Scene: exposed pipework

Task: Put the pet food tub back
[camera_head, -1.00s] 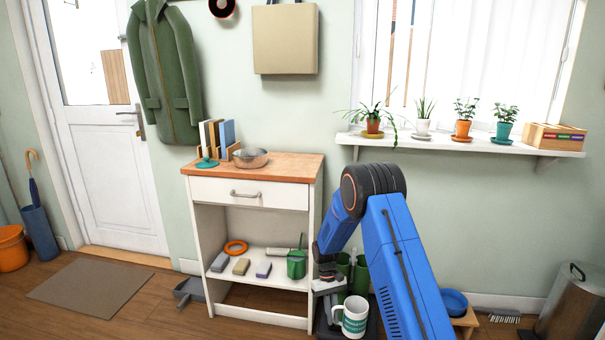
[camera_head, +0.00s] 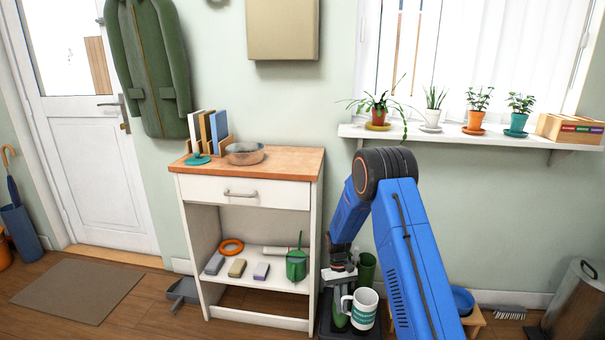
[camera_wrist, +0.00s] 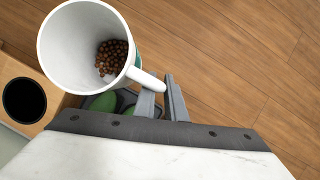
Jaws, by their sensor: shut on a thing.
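The pet food tub (camera_head: 364,309) is a white mug-shaped tub with green print and a side handle. In the wrist view the tub (camera_wrist: 75,45) shows from above, with brown pellets inside at the bottom. My gripper (camera_wrist: 165,98) is shut on the tub's handle, with the fingers to the right of the tub. In the head view my gripper (camera_head: 345,282) is low, just right of the white cabinet, and the tub looks upright. The fingertips are partly hidden there.
The white cabinet (camera_head: 247,193) has a shelf (camera_head: 285,281) holding a green can, sponges and an orange ring. Green boot-like items (camera_head: 366,268) stand on a dark tray (camera_head: 327,322) under the tub. A blue bowl (camera_head: 463,300) sits on a low stool (camera_head: 474,320).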

